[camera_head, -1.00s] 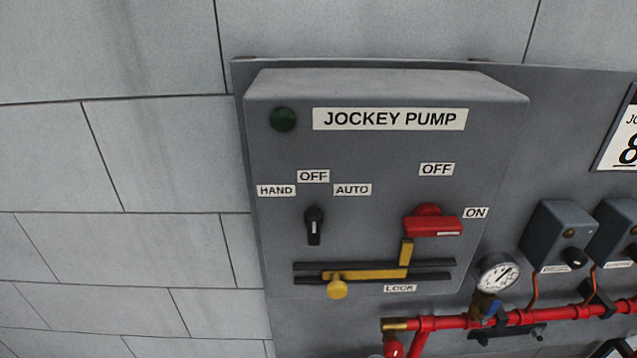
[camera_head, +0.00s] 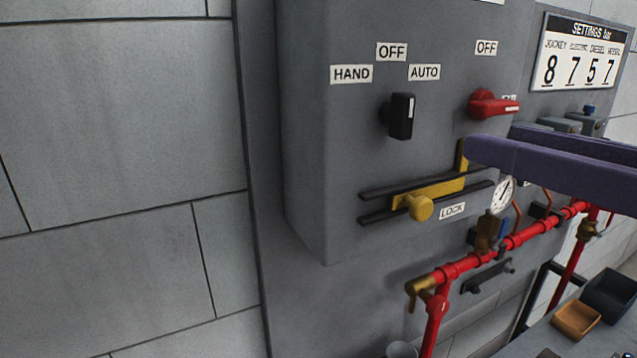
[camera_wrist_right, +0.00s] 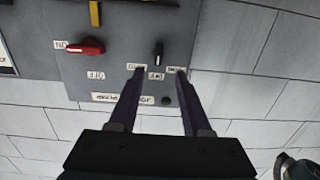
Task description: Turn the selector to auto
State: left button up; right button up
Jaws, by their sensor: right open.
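The selector (camera_head: 398,116) is a black knob on the grey jockey pump panel, below the HAND, OFF and AUTO labels. Its handle stands upright with its white mark at the upper end, toward OFF. My right gripper (camera_head: 492,141) has purple fingers coming in from the right, in front of the panel and to the lower right of the selector. In the upside-down right wrist view, the open fingers (camera_wrist_right: 158,72) reach toward the panel, with the selector (camera_wrist_right: 158,51) beyond the gap between their tips. They look empty and apart from it. My left gripper is out of view.
A red switch handle (camera_head: 492,104) sits right of the selector. A yellow sliding bolt (camera_head: 422,203) on black rails lies below. A gauge (camera_head: 502,195) and red pipes (camera_head: 470,264) are lower right. The wall left of the panel is bare.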

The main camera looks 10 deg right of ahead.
aim_at(411, 107)
jog(key=shift+t, duration=0.3)
jog(key=p+x, duration=0.1)
jog(key=x, duration=0.2)
jog(key=p+x, duration=0.1)
jog(key=x, duration=0.1)
jog(key=r+p+x, duration=0.1)
jog(key=x, duration=0.2)
jog(key=shift+w+p, duration=0.35)
jog(key=shift+w+a+f, duration=0.15)
jog(key=shift+w+a, duration=0.1)
jog(key=shift+w, duration=0.3)
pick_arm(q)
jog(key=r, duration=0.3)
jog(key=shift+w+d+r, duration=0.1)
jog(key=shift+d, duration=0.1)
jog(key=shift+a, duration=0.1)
pick_arm(e)
jog(key=shift+c, duration=0.4)
jog(key=shift+c, duration=0.8)
grip_shut()
